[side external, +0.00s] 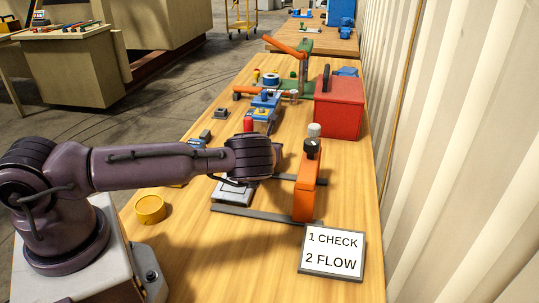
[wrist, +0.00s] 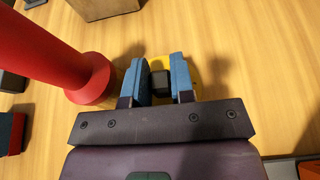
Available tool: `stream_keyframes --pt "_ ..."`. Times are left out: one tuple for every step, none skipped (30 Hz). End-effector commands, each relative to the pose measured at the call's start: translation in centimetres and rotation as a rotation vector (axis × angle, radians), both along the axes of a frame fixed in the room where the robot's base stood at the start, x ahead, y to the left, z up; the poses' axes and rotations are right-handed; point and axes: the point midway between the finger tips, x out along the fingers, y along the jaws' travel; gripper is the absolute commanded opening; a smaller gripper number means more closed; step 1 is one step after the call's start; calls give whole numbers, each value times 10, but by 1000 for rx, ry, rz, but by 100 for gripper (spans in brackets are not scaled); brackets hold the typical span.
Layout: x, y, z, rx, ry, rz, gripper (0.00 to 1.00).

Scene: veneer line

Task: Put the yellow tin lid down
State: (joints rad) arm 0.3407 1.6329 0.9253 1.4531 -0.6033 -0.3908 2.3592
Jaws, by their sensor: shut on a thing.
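In the wrist view my gripper (wrist: 160,80) has its two blue finger pads closed on a dark grey knob-like block (wrist: 159,84). A yellow piece (wrist: 161,62) shows behind the block and around the fingertips; it looks like the yellow tin lid, mostly hidden by the fingers. I cannot tell whether it touches the table. In the side view the wrist covers the fingers and what they hold. A round yellow tin (side external: 150,208) stands on the table left of the wrist.
A red post (wrist: 92,80) stands close left of the fingers. An orange upright stand (side external: 306,185) with grey rails is right of my wrist. A grey plate (side external: 233,192) lies below. A red box (side external: 339,106) and a sign (side external: 332,252) are on the bench (side external: 180,262).

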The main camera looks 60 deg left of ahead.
Motion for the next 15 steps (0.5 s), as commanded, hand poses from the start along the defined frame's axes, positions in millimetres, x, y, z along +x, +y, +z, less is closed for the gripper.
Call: stream_keyframes --pt "0 0 0 1 -1 0 0" --pt "0 0 0 1 -1 0 0" --pt "0 0 0 1 -1 0 0" --pt "0 0 0 1 -1 0 0" --pt "0 0 1 1 -1 0 0" --pt "0 0 1 1 -1 0 0" --pt "0 0 2 0 -1 0 0" --pt "0 0 3 0 -1 0 0" --pt "0 0 5 1 -2 0 0" --pt "0 0 7 0 -2 -1 0" --pt "1 0 9 1 -2 -1 0" --pt "1 0 13 1 -3 -1 0" --pt "1 0 16 1 -3 -1 0" --pt "0 0 20 1 -3 -1 0" --pt "1 0 26 1 -3 -1 0"
